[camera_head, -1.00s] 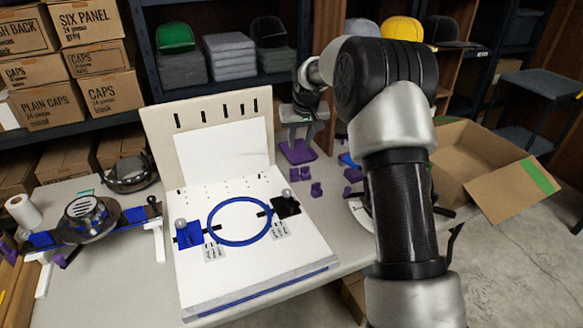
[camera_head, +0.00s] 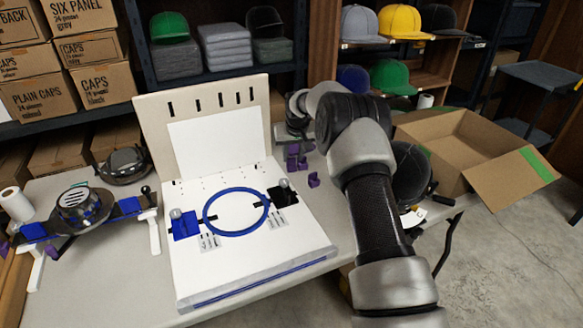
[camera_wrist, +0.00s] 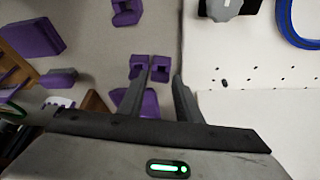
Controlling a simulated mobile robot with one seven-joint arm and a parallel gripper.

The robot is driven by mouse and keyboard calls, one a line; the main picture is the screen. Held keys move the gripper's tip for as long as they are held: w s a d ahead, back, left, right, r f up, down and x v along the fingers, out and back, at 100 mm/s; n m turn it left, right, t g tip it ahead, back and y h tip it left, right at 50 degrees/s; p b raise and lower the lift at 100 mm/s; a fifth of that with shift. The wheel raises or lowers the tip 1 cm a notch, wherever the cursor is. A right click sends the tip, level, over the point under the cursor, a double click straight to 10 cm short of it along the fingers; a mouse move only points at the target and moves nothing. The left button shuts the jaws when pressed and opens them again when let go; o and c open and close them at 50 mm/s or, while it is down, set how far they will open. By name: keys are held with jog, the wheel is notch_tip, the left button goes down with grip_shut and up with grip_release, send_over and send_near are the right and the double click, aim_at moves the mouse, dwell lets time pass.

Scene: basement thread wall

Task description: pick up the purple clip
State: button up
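Several small purple clips lie on the table to the right of the white board. In the head view, one clip (camera_head: 314,180) lies apart and others (camera_head: 296,163) sit close by, below my gripper. In the wrist view, a purple clip (camera_wrist: 159,68) lies between my gripper's (camera_wrist: 160,76) two spread fingers, near the tips. Another clip (camera_wrist: 126,12) lies farther out. My gripper is open and points down at the table; I cannot tell whether a finger touches the clip. More purple shows behind the fingers, partly hidden. Which clip the task means is unclear.
A white board (camera_head: 250,262) with a blue ring (camera_head: 236,233) stands left of the clips. A larger purple block (camera_wrist: 34,38) shows in the wrist view. An open cardboard box (camera_head: 440,140) is at the right, with caps on shelves behind.

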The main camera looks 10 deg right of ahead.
aim_at(292, 167)
jog(key=x, duration=0.4)
jog(key=shift+s+b, duration=0.35)
jog(key=shift+b, duration=0.05)
jog(key=shift+s+f, duration=0.1)
jog(key=shift+f, duration=0.15)
jog(key=c, duration=0.7)
jog(key=r, duration=0.3)
jog(key=r+p, duration=0.1)
jog(key=r, duration=0.3)
jog(key=r+p, duration=0.1)
jog(key=r, duration=0.2)
jog(key=shift+w+r, duration=0.2)
jog(key=shift+w, duration=0.15)
